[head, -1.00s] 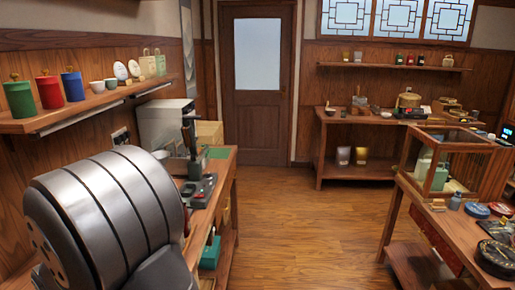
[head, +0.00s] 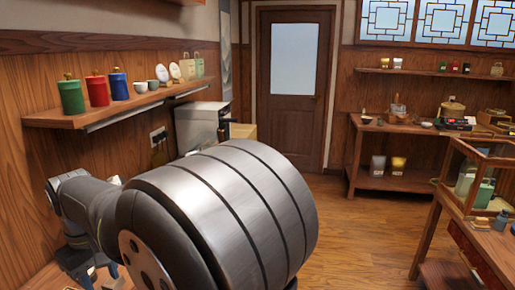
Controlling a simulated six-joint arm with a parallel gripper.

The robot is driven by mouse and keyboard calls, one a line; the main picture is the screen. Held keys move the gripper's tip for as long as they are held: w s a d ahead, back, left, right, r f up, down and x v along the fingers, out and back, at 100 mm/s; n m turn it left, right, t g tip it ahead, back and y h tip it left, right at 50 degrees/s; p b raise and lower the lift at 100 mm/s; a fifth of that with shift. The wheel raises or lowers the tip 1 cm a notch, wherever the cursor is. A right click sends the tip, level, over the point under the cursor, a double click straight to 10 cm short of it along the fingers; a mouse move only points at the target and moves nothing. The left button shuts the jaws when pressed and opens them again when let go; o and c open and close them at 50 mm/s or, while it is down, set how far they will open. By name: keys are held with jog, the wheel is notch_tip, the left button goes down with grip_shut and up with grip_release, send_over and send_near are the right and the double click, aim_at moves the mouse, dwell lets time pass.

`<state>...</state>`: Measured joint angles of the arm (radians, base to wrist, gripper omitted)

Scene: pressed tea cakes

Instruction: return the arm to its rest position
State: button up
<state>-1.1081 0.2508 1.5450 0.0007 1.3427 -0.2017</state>
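My own arm fills the lower left and middle of the head view. Its large grey banded joint (head: 225,210) is close to the camera, and a slimmer dark link (head: 85,205) reaches left from it and bends down. I cannot make out my gripper; the lower end of the arm is cut off or hidden at the bottom left edge. No held object shows.
A wall shelf (head: 100,112) with green, red and blue canisters runs along the left, above the arm. My arm hides most of the left bench. A right-hand table (head: 455,215) bears a glass case (head: 490,165). Wooden floor (head: 350,225) lies clear between.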

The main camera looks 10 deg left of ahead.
jog(key=f, duration=1.7)
jog(key=shift+d+f, duration=0.1)
jog(key=shift+d, duration=0.1)
jog(key=d, duration=1)
jog(key=shift+d, duration=0.2)
jog(key=a+r+n, duration=0.1)
jog(key=a+r, duration=0.1)
jog(key=r, duration=0.8)
jog(key=a+r+n, duration=0.1)
jog(key=a+r, duration=0.2)
jog(key=r, duration=0.8)
jog(key=shift+a+r+n, duration=0.2)
jog(key=shift+r+n, duration=0.1)
jog(key=shift+o, duration=0.2)
jog(key=shift+w, duration=0.1)
